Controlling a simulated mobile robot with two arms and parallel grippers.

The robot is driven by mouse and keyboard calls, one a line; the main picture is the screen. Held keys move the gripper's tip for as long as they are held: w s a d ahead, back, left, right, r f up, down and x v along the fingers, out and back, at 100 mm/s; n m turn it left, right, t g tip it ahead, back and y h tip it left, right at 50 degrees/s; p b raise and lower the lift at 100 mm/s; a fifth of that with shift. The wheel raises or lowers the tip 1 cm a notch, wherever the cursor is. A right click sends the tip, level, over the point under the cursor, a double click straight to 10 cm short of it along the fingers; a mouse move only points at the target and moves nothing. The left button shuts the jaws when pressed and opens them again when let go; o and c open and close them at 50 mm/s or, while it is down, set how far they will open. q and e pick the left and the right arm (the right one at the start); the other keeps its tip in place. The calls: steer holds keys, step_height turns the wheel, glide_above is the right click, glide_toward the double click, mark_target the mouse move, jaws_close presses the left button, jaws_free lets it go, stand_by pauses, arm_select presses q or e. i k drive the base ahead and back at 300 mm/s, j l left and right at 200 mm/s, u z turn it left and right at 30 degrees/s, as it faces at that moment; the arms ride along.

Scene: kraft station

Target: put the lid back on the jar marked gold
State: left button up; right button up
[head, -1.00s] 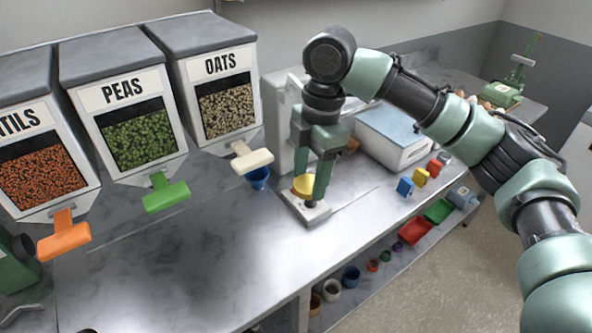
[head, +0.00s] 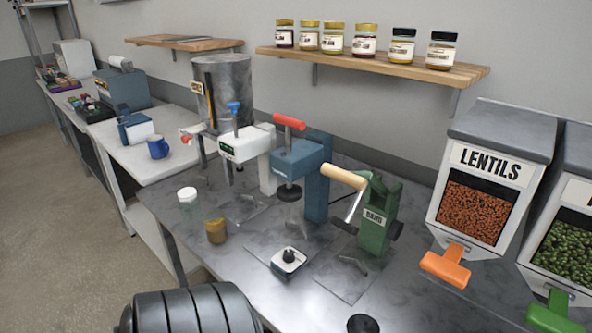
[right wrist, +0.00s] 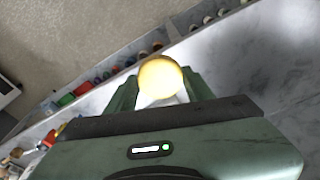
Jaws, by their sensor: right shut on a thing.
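The gold lid (right wrist: 160,76) is round and yellow, and sits between the fingers of my right gripper (right wrist: 160,90) in the right wrist view. That gripper is shut on it. A small amber-brown jar (head: 216,231) stands on the steel bench near its front left edge in the head view. I cannot read any marking on it, nor tell surely whether its top is open. A clear jar with a white top (head: 188,197) stands just behind it. My right gripper is out of the head view, and my left gripper is not in view.
A black-topped pad (head: 288,258), a green hand-crank machine (head: 377,215), a blue press (head: 297,165) and a white press (head: 243,147) stand right of the jars. The lentils dispenser (head: 490,190) is farther right. Several lidded jars (head: 365,40) line the wall shelf (head: 420,68).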

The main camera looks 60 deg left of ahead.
mark_target(216, 226)
steer(key=k+j, duration=0.7)
steer(key=k+j+u, duration=0.2)
steer(key=u, duration=1.65)
steer(key=k+j, duration=0.05)
